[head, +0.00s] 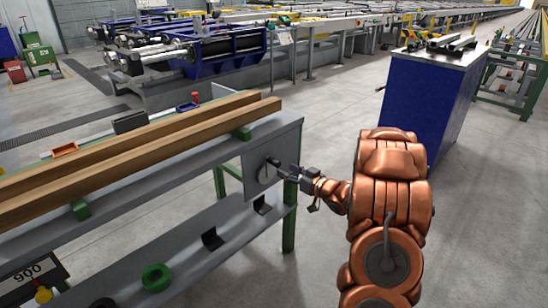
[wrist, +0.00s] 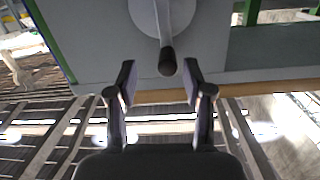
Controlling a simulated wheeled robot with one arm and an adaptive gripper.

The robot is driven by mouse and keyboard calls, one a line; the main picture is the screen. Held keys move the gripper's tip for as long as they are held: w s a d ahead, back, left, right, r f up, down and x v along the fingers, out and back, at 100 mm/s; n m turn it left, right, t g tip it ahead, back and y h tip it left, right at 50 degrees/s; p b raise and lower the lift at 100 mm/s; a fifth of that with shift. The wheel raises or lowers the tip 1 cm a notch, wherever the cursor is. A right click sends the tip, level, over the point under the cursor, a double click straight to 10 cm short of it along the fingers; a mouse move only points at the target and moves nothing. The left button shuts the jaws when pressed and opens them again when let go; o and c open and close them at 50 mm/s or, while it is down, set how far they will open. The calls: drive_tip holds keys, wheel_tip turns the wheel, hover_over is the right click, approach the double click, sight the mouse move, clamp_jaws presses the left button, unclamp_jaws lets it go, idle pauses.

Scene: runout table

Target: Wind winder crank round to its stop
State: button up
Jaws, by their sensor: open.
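The winder crank is on the grey end plate of the runout table. In the wrist view the grey disc (wrist: 149,14) is at the top, with an arm running down to a black handle knob (wrist: 167,62). My gripper (wrist: 159,78) is open, its two dark fingers either side of the knob. Gaps show on both sides, wider on the left. The stop cannot be made out.
Two long wooden beams (head: 130,146) lie on the grey table (head: 150,178) on green blocks. A red-handled blue tool (head: 190,104) and an orange tray (head: 65,150) are behind them. A green ring (head: 156,277) lies on the lower shelf. A blue cabinet (head: 425,105) stands right; floor between is clear.

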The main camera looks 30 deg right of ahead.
sight(279, 165)
drive_tip(key=shift+s+a+r+t+y, duration=0.1)
drive_tip(key=shift+s+r+t+y, duration=0.35)
drive_tip(key=shift+r+y, duration=0.15)
drive_tip(key=shift+x, duration=3.8)
drive_tip(key=shift+f, duration=0.1)
drive_tip(key=shift+c, duration=0.2)
clamp_jaws()
